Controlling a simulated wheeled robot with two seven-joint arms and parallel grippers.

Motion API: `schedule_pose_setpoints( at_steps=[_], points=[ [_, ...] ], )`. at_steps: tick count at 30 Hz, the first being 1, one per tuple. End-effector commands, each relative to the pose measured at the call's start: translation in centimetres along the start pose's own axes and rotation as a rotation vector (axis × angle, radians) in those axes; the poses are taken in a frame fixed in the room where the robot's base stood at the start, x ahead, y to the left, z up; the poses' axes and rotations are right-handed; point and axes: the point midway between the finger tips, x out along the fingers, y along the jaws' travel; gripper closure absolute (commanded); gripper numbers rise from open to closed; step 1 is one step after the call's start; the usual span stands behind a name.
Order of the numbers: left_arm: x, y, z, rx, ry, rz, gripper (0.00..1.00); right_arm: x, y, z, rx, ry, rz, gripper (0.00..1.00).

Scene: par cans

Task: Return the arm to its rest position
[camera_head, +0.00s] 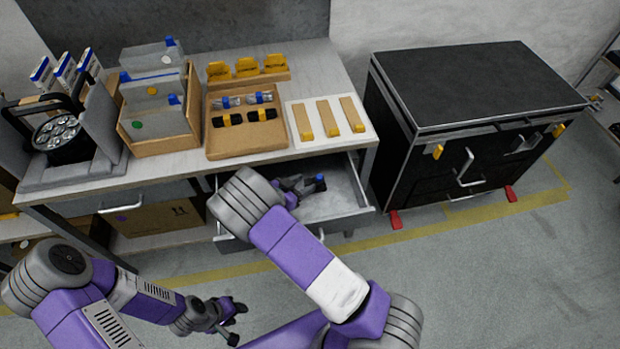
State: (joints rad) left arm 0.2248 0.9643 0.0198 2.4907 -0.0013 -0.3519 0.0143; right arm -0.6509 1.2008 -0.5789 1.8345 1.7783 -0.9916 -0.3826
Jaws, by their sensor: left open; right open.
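My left gripper (236,323) is open and empty, low over the floor in front of the workbench. My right arm reaches up to the pulled-out drawer (345,198) under the bench top. My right gripper (305,189) is open at this drawer, partly hidden behind my own arm. A small blue part shows at its tip; I cannot tell whether it belongs to a thing in the drawer. Whether the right fingers touch anything is too small to tell.
The workbench (330,82) carries a black par can (62,138), a cardboard bin (160,130), a brown tray (225,145) and a white board (296,120) with wooden strips. A black case (470,85) stands to the right. The floor (500,270) at right is clear.

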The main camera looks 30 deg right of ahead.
Motion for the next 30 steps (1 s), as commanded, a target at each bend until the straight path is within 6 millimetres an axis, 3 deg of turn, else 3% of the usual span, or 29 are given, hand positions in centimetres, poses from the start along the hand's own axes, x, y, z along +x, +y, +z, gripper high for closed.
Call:
schedule_pose_setpoints(
  at_steps=[4, 20, 23, 30],
  points=[
    [-0.2, 0.1, 0.0, 0.0, 0.0, 0.0, 0.57, -0.9, 0.0, 0.0, -0.002, 0.001, 0.0, 0.51],
    [-0.2, 0.1, 0.0, 0.0, 0.0, 0.0, 0.57, -0.9, 0.0, 0.0, -0.001, 0.0, 0.0, 0.51],
    [-0.9, 0.3, 0.1, 0.0, 0.0, 0.0, 0.57, -1.2, 0.0, -0.7, -0.001, 0.0, 0.0, 0.51],
    [-4.9, 1.8, 0.2, 0.0, 0.0, 0.0, 0.57, -2.8, 0.0, -4.6, 0.0, 0.0, 0.0, 0.51]
  ],
)
